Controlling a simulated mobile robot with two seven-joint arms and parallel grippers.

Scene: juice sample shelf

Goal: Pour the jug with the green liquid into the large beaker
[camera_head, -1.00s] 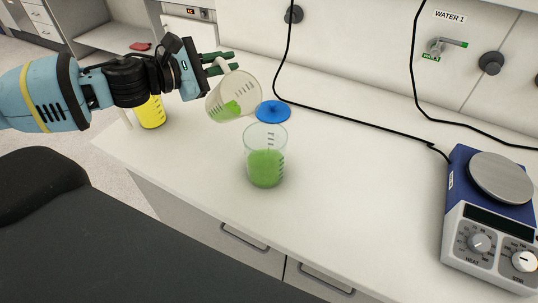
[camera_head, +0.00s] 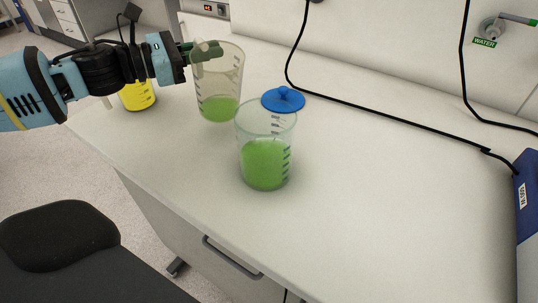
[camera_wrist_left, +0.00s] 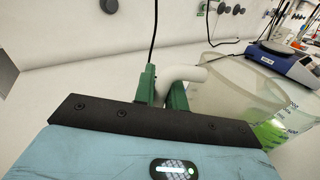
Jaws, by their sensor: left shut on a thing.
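The jug (camera_head: 219,80) with green liquid is upright in the head view, with a shallow layer of green at its bottom. My left gripper (camera_head: 205,52) is shut on its white handle at the upper left; in the left wrist view the green fingers (camera_wrist_left: 163,90) close on the handle beside the clear jug (camera_wrist_left: 235,85). The large beaker (camera_head: 266,150) stands in front and to the right of the jug, about half full of green liquid. I cannot tell whether the jug's base touches the counter. My right gripper is not in view.
A blue lid (camera_head: 284,99) lies on the white counter (camera_head: 390,190) behind the large beaker. A jug of yellow liquid (camera_head: 139,95) stands at left, partly behind my arm. A black cable crosses the back. A blue device (camera_head: 527,205) is at the right edge.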

